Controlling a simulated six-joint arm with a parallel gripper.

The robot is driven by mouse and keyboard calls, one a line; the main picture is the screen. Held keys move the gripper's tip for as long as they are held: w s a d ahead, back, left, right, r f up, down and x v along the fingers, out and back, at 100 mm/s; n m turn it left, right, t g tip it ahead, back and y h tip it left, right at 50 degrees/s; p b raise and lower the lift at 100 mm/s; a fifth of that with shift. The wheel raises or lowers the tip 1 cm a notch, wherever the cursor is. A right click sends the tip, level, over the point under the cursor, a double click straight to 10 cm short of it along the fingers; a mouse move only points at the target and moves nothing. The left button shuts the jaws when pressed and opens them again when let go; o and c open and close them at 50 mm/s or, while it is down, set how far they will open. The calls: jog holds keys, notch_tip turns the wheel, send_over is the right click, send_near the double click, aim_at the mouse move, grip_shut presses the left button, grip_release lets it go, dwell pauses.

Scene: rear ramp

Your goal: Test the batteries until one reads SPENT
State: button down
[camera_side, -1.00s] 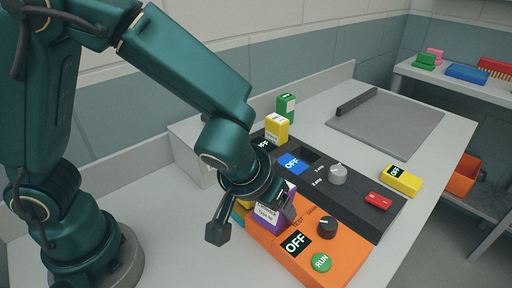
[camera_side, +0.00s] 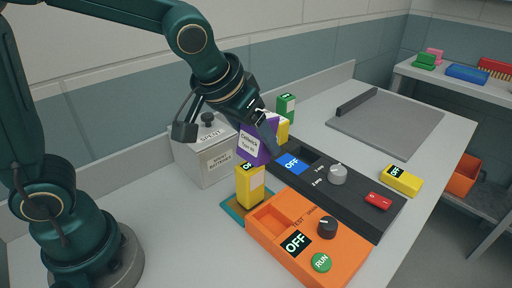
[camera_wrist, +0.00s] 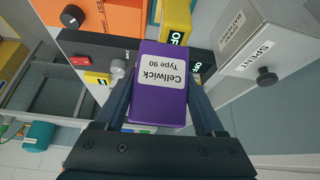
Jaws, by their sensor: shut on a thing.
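My gripper (camera_side: 262,128) is shut on a purple battery (camera_side: 254,144) labelled "Cellwick Type 90" and holds it in the air above the black unit's left end. The purple battery (camera_wrist: 160,85) fills the middle of the wrist view between the fingers. The orange tester (camera_side: 330,251) has an empty slot, a black knob, a display reading OFF and a green RUN button (camera_side: 321,263). The black unit (camera_side: 345,205) has a blue OFF display, a grey knob and a red button. A grey box (camera_side: 208,160) marked "SPENT BATTERIES" stands left of my gripper, its lid knob up.
A yellow block (camera_side: 250,186) stands at the tester's left end on a teal base. A green block (camera_side: 286,105) and a partly hidden yellow one (camera_side: 283,131) stand behind the purple battery. Another yellow block (camera_side: 403,180) lies right. A grey mat (camera_side: 390,125) is clear.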

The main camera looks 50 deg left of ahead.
jog(key=s+a+r+m, duration=0.1)
jog(key=s+a+r, duration=0.1)
jog(key=a+r, duration=0.65)
jog(key=d+r+t, duration=0.1)
jog(key=d+t, duration=0.1)
jog(key=d, duration=2.1)
jog(key=shift+n+h, duration=0.3)
jog(key=f, duration=1.5)
jog(key=shift+s+a+f, duration=0.2)
jog(key=shift+a+f, duration=0.1)
jog(key=shift+f, duration=0.05)
send_over(281, 214)
jog(key=s, duration=0.2)
jog(key=shift+s+f, duration=0.2)
jog(key=shift+f, duration=2.6)
